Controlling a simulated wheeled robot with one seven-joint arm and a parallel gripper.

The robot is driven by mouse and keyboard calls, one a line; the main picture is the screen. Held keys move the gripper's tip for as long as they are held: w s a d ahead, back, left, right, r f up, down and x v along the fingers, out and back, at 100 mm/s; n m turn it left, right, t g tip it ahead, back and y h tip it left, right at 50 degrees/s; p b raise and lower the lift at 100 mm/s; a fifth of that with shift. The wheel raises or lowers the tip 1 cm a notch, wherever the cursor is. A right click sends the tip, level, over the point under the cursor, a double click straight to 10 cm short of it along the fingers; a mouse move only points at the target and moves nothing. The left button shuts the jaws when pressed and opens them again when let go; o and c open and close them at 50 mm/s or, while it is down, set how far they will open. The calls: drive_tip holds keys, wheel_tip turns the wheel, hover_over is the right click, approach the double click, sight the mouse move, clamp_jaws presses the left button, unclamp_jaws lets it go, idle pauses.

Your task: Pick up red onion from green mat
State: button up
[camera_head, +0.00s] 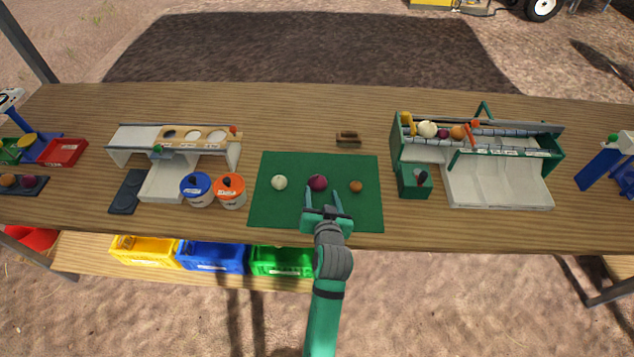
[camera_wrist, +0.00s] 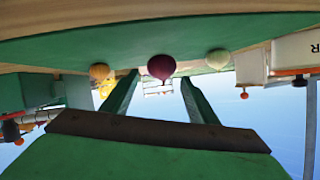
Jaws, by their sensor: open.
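The red onion (camera_head: 318,183) sits on the green mat (camera_head: 268,213), between a white onion (camera_head: 279,182) on its left and a brown onion (camera_head: 356,186) on its right. My gripper (camera_head: 321,190) is open over the mat, its two fingers pointing toward the red onion from the near side. In the wrist view, which appears upside down, the red onion (camera_wrist: 161,67) shows ahead between the fingertips (camera_wrist: 158,82). The white onion (camera_wrist: 218,59) and brown onion (camera_wrist: 99,72) lie outside the fingers. Nothing is held.
A blue-lidded tub (camera_head: 197,189) and an orange-lidded tub (camera_head: 231,190) stand left of the mat. A small brown block (camera_head: 348,139) lies behind it. A green-and-white sorting machine (camera_head: 497,184) stands to the right. The wooden table behind the mat is mostly clear.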

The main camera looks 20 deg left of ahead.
sight(319, 186)
drive_tip(key=shift+x, duration=3)
drive_tip(key=shift+a+r, duration=0.1)
drive_tip(key=c, duration=0.9)
